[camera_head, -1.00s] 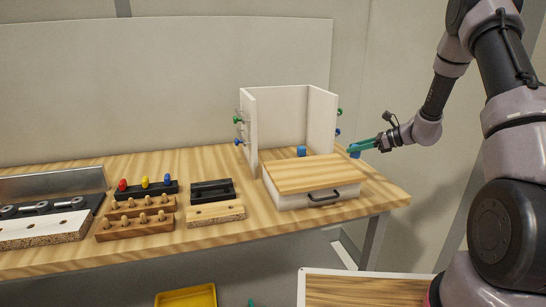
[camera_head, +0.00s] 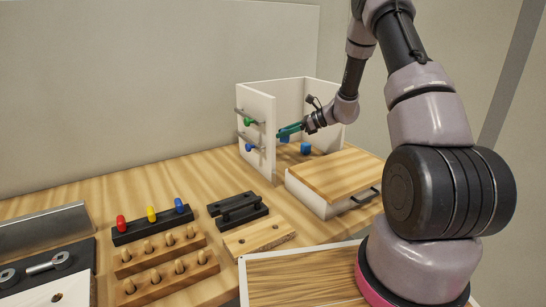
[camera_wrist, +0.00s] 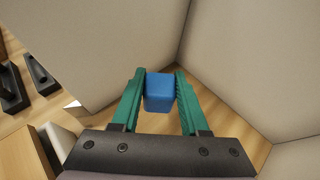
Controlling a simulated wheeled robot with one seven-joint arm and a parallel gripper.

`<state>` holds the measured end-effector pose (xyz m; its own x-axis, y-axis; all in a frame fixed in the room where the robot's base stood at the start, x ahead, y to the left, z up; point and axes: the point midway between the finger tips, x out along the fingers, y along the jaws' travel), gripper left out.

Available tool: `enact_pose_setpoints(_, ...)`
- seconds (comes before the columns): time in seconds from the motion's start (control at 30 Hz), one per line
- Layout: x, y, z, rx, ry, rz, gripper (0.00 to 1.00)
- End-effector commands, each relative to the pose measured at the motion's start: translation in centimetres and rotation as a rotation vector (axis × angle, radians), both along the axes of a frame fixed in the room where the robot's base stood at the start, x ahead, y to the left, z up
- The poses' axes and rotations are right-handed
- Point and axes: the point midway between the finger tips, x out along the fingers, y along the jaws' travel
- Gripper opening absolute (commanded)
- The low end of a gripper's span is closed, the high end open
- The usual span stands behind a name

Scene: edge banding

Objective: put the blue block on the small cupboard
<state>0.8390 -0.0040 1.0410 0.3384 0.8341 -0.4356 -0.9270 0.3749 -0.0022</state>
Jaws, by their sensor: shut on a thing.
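My gripper (camera_head: 283,133) is shut on a blue block (camera_wrist: 158,92), whose sides touch both green fingers in the wrist view. In the head view the held block (camera_head: 284,139) shows just below the fingertips, between the white upright panels (camera_head: 257,135). A second blue block (camera_head: 306,149) sits lower, to the right, inside those panels. A low white cupboard (camera_head: 304,198) with a wooden top (camera_head: 335,172) and a dark handle stands in front of the panels. Its top is bare. I cannot tell how high the held block is above the bench.
The left panel carries handles with a green knob (camera_head: 248,122) and a blue knob (camera_head: 248,149). A dark rack with red, yellow and blue pegs (camera_head: 152,214), wooden peg racks (camera_head: 165,265) and dark holders (camera_head: 238,207) stand left on the bench. Bench behind them is clear.

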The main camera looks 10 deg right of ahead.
Motion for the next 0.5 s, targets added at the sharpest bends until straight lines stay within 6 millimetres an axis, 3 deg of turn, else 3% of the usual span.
enact_pose_setpoints(0.3, -0.1, 0.0, -5.3, 0.000, 0.003, 0.000, 0.00)
enact_pose_setpoints(0.5, 0.0, 0.0, -6.8, 0.001, 0.002, -0.001, 0.00)
